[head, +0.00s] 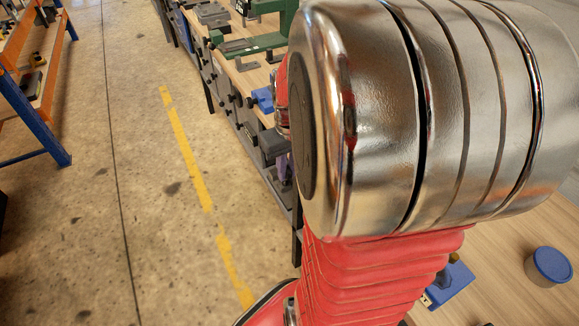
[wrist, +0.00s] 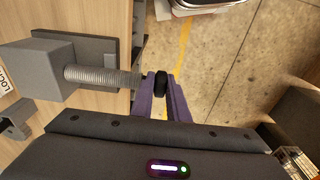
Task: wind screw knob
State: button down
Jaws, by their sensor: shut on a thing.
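In the wrist view, a grey block (wrist: 42,70) with a grey plate behind it is fixed at the wooden bench edge. A threaded metal screw (wrist: 100,76) sticks out of it to the right. A small black knob (wrist: 162,84) is at the screw's right end. My gripper (wrist: 163,88) has purple fingers on either side of the knob and is shut on it. In the head view, my large arm link hides most of the work area. A small bit of purple finger (head: 282,166) shows beside the bench edge.
The wooden bench (head: 520,245) carries a round blue-lidded tin (head: 550,265), a blue device (head: 448,284) and a green machine (head: 255,42). Several dark knobs line the bench front. The concrete floor (head: 130,150) to the left is open, up to a blue-and-orange rack (head: 35,100).

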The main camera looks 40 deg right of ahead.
jog(key=shift+d, duration=0.1)
jog(key=c, duration=2)
grip_release()
jog(key=shift+r, duration=0.1)
notch_tip(320, 180, up, 14)
jog(key=s, duration=0.2)
jog(key=shift+a+f, duration=0.25)
jog(key=shift+a, duration=0.05)
jog(key=shift+w, duration=0.1)
